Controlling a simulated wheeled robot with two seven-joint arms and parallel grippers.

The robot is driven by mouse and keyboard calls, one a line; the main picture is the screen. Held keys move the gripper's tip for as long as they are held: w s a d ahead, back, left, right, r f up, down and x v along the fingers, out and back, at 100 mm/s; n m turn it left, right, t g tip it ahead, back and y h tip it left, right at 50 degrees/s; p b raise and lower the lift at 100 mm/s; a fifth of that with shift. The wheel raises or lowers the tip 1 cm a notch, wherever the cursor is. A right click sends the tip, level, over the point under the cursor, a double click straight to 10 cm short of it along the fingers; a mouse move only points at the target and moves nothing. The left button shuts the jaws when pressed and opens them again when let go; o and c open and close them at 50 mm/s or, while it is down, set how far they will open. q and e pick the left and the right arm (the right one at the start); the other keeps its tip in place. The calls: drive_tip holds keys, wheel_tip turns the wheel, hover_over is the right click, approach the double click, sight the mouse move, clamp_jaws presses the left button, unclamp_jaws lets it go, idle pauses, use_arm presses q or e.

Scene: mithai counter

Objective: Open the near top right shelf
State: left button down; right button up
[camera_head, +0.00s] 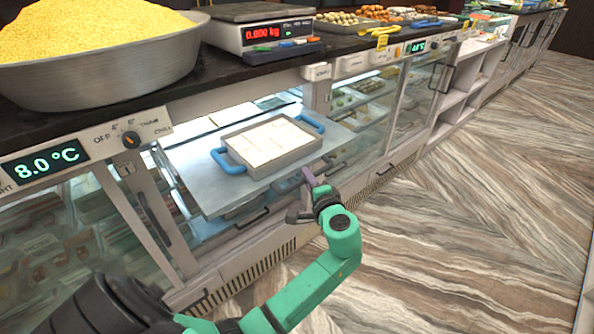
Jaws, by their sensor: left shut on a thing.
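A grey flat shelf (205,187) sticks out of the near glass-fronted cabinet, just below the countertop. A metal tray of white sweet pieces (268,143) with blue handles sits on it. My left gripper (308,183) is at the shelf's front edge, right of its middle. It is shut on what looks like the shelf's front edge or a small purple-grey grip there. The exact contact is small and partly hidden by the gripper. My right gripper is not in view.
A dial panel (130,139) and an 8.0 °C display (45,168) are at left. A large bowl of yellow grains (95,55) and a scale (258,32) stand on the dark countertop. A lower drawer handle (252,218) shows below. The striped floor (450,200) at right is clear.

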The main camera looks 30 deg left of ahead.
use_arm(q)
drive_tip(key=shift+s+d+f, duration=0.1)
drive_tip(key=shift+s+d, duration=0.1)
drive_tip(key=shift+d, duration=0.45)
drive_tip(key=c, duration=0.8)
unclamp_jaws()
drive_tip(key=p+v, duration=0.3)
drive_tip(key=v, duration=1.1)
drive_tip(key=shift+d, duration=0.2)
drive_tip(key=shift+s, duration=0.15)
